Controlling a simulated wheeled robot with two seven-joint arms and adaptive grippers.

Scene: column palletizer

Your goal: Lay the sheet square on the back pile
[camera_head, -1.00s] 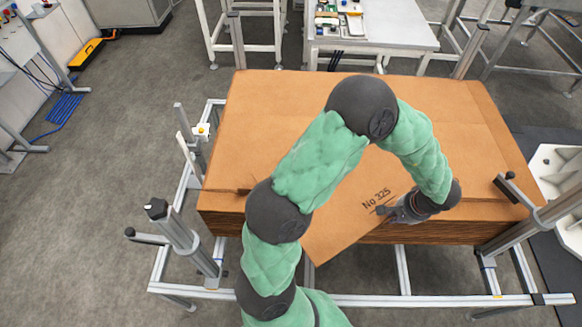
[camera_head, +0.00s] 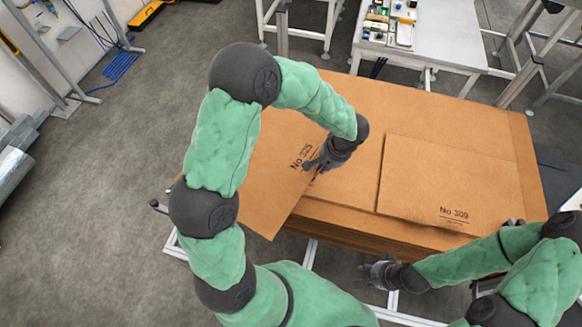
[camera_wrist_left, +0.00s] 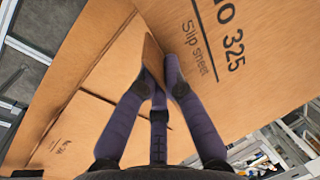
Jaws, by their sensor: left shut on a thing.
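My left gripper (camera_head: 316,166) is shut on the edge of a brown slip sheet marked No 325 (camera_head: 250,195). In the left wrist view the fingers (camera_wrist_left: 158,78) pinch this sheet (camera_wrist_left: 262,75), which is tilted against the surfaces behind it. In the head view the sheet is over the left part of the brown pile (camera_head: 352,190), turned askew, with a corner past the front edge. I cannot tell whether it touches the pile. A sheet marked No 309 (camera_head: 450,175) lies on the right part. My right gripper (camera_head: 368,272) is in front of the pile; its jaw opening is unclear.
A white table (camera_head: 445,50) with small parts stands behind the pile. Metal frame bars (camera_head: 310,252) run below its front edge. Grey floor (camera_head: 110,170) is clear at the left.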

